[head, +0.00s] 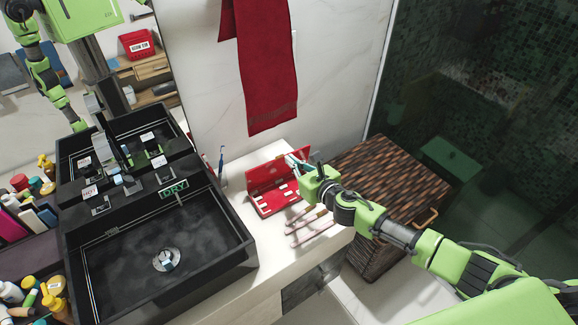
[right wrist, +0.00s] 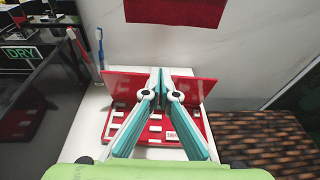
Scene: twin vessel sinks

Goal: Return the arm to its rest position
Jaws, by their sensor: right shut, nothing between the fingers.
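My right arm reaches in from the lower right in the head view. Its green gripper (head: 297,160) is over the right end of the counter, at an open red case (head: 264,178). In the right wrist view the teal and grey fingers of the gripper (right wrist: 161,72) come together at their tips, with nothing between them. Behind and below them is the red case (right wrist: 198,90), with white pieces in its tray; the fingers hide part of it. I cannot tell whether they touch the case. My left gripper does not show directly.
A black vessel sink (head: 235,235) stands left of the case. Toothbrushes (head: 221,160) stand between them. Slim pinkish sticks (head: 310,232) lie before the case. A woven hamper (head: 385,160) stands at right. A red towel (head: 262,75) hangs above. A mirror at upper left reflects me.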

